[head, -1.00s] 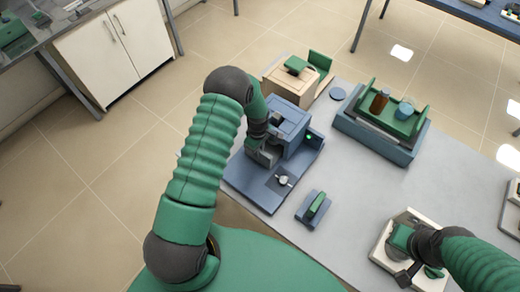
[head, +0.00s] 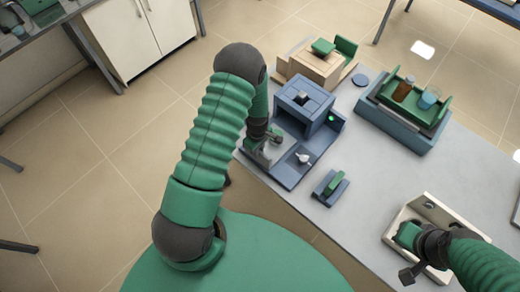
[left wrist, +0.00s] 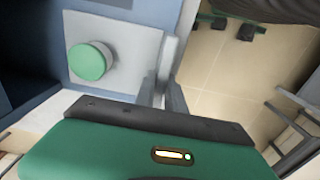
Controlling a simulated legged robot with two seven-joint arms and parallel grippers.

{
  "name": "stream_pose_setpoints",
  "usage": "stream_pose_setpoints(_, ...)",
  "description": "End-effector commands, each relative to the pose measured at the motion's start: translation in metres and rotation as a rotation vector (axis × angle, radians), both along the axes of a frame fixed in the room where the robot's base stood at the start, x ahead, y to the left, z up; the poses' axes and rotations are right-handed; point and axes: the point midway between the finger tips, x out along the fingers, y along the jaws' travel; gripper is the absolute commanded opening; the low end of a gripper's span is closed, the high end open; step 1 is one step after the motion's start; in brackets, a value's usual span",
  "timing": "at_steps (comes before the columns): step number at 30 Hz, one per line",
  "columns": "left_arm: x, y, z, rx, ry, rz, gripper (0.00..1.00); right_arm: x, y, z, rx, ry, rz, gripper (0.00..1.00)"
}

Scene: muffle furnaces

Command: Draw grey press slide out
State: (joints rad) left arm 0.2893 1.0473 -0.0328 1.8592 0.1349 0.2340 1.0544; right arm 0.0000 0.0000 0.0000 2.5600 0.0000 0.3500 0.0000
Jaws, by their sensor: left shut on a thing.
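The blue press (head: 306,100) stands on the grey table, its blue base plate (head: 287,178) toward me. The light grey slide (head: 270,155) sticks out in front of the housing, above the base. My left gripper (head: 274,138) is at the slide, partly hidden by its own arm. In the left wrist view, the jaws (left wrist: 161,88) are shut on an upright grey edge of the slide (left wrist: 125,35), beside a round green knob (left wrist: 91,61). My right gripper (head: 408,240) is at a white open box; its jaws are not clear.
A white knob (head: 303,158) sits on the press base. A small blue block with a green handle (head: 332,187) lies to the right. A blue stand with a green tray (head: 413,108), a beige box (head: 316,66) and a blue disc (head: 361,79) stand behind. The white box (head: 431,212) is at right.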

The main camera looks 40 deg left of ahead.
Motion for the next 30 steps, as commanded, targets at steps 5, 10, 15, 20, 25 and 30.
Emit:
stream_pose_setpoints(5, -0.003, 0.006, 0.0, 0.006, 0.003, 0.005, 0.0, 0.0, 0.0, 0.0, 0.0, 0.0, 0.0, 0.0)
stream_pose_setpoints(10, -0.003, 0.005, 0.0, 0.005, 0.004, 0.004, 0.29, 0.0, 0.0, 0.0, 0.0, 0.0, 0.0, 0.0)
stream_pose_setpoints(15, -0.003, 0.002, 0.0, 0.004, 0.004, 0.003, 0.36, 0.0, 0.0, 0.0, 0.0, 0.0, 0.0, 0.0)
stream_pose_setpoints(20, -0.002, 0.001, 0.0, 0.003, 0.004, 0.002, 0.36, 0.0, 0.0, 0.0, 0.0, 0.0, 0.0, 0.0)
stream_pose_setpoints(25, 0.0, 0.001, 0.016, 0.005, 0.0, 0.002, 0.36, 0.0, 0.0, -0.005, 0.0, 0.0, 0.0, 0.0)
stream_pose_setpoints(30, 0.0, 0.002, 0.06, 0.004, -0.004, 0.001, 0.36, 0.0, 0.0, -0.014, 0.0, 0.0, 0.0, 0.0)
